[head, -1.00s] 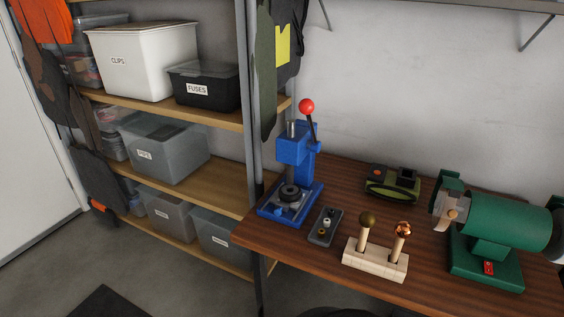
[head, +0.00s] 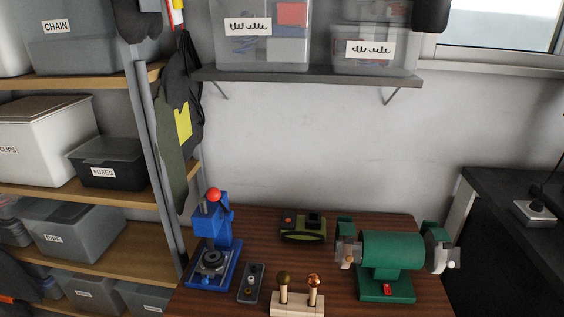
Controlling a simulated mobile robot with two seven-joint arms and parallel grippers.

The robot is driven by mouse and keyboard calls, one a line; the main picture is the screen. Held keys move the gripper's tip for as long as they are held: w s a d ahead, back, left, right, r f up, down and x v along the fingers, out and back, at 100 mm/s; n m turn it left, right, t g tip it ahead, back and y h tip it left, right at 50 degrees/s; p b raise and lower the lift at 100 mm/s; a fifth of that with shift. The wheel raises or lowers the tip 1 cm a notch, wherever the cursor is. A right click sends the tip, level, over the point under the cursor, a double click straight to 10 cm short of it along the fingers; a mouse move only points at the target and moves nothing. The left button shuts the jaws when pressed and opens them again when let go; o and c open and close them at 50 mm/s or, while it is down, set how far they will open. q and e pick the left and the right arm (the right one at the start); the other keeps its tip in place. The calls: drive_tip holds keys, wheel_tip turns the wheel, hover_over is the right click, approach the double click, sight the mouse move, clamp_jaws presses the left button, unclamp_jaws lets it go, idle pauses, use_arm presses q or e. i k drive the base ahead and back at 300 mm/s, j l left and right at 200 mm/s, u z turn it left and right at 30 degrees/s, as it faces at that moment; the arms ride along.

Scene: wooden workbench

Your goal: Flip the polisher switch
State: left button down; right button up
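The green bench polisher (head: 391,255) stands at the right side of the wooden workbench (head: 336,283). It has a wheel at each end, the right one whitish. A small red switch (head: 387,288) sits on the front of its green base. The switch is too small to tell its position.
A blue press (head: 212,250) with a red knob stands at the bench's left. A small grey tray (head: 251,284), a wooden block with two upright handles (head: 297,303) and a green-black device (head: 303,227) share the bench. A shelf (head: 310,77) hangs above; a dark counter (head: 515,235) is at right.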

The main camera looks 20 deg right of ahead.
sight(386, 287)
drive_tip(key=z, duration=1.35)
drive_tip(key=k+l, duration=0.05)
